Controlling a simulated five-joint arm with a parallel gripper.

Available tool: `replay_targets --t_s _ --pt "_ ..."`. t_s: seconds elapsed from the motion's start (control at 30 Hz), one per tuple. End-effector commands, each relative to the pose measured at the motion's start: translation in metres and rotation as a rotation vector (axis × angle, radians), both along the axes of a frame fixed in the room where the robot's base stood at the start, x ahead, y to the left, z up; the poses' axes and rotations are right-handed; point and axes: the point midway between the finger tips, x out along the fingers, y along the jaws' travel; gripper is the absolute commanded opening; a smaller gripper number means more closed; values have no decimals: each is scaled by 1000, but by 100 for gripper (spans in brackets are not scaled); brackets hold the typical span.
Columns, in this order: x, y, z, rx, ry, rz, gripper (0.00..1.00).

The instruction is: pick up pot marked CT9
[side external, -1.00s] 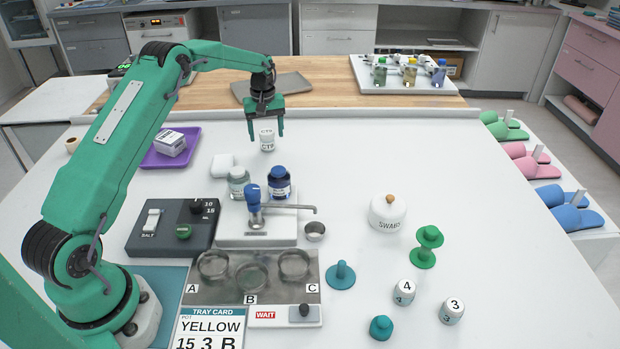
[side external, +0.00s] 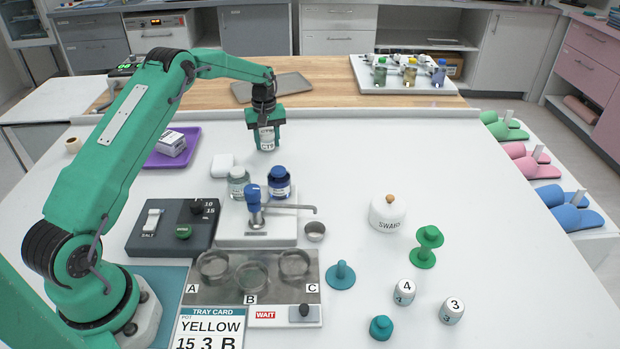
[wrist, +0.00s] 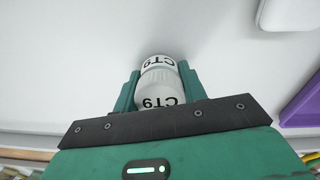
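The white pot marked CT9 (side external: 267,142) stands upright on the white table towards the back. Its lid and body both carry the label CT9, and the pot also shows in the wrist view (wrist: 158,84). My gripper (side external: 267,139) points down over it, with one green finger on each side of the pot. In the wrist view the two fingers (wrist: 160,88) lie close along the pot's sides. I cannot tell whether they touch it. The finger tips partly hide the pot's sides in the side view.
A white block (side external: 222,164), a clear jar (side external: 238,185) and a blue jar (side external: 279,184) stand in front of the pot. A purple tray (side external: 160,160) lies to the left. The SWABS jar (side external: 388,214) is at front right. The table right of the pot is clear.

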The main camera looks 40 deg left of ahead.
Motion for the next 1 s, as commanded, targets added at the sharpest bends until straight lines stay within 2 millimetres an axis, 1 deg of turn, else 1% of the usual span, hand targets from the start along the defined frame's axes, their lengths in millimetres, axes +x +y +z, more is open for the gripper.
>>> replay_targets --t_s 0.03,0.07,0.1,0.37,0.53,0.67,0.87,1.0 --pt "0 0 0 0 0 0 28" --pt "0 0 0 0 0 0 22" --pt "0 0 0 0 0 0 19" --pt "0 0 1 0 0 0 19" --pt "0 0 6 0 -1 0 19" --pt "1 0 17 1 -3 0 19" --pt "1 0 45 1 -3 0 19" --pt "-3 -23 55 0 0 -3 19"
